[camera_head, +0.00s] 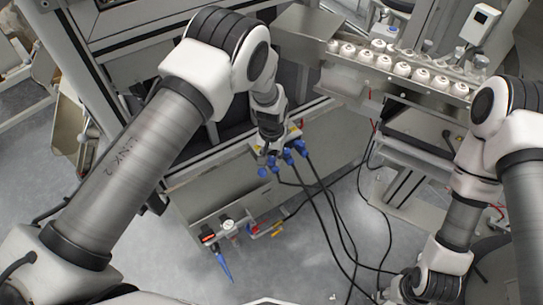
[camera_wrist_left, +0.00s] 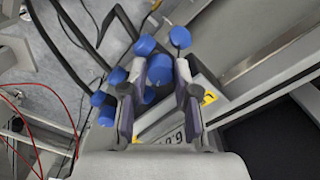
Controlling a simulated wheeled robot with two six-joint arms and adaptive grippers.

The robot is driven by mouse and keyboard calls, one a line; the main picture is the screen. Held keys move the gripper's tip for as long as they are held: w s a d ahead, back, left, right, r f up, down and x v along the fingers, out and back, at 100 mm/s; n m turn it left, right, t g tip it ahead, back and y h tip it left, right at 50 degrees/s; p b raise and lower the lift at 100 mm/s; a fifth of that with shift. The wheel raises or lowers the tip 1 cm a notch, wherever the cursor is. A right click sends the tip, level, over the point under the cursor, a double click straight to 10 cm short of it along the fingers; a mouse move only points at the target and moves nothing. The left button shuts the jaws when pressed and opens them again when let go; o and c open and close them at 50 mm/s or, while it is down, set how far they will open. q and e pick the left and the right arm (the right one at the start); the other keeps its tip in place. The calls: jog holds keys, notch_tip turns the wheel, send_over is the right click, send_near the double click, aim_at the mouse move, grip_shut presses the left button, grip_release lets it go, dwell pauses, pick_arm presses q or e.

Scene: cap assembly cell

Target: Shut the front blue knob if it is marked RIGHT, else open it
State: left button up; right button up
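In the left wrist view a blue knob (camera_wrist_left: 160,70) lies between the fingertips of my left gripper (camera_wrist_left: 161,78), which are apart. I cannot tell whether they touch it. The yellow label (camera_wrist_left: 208,98) is too small to read, so the front knob's marking cannot be told. My right gripper (camera_head: 402,289) is at the bottom right, far from the knobs; its fingers are not clear.
Dark hoses (camera_head: 323,190) run from the block down to the floor. A rail of white caps (camera_head: 384,62) stands at the back right. A grey cabinet panel (camera_head: 200,205) is below the block, with a gauge and a blue fitting (camera_head: 222,263). Open floor lies in front.

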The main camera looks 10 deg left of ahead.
aim_at(272, 159)
pick_arm(q)
jog(key=shift+o, duration=1.2)
jog(key=shift+d, duration=0.1)
notch_tip(272, 159, up, 8)
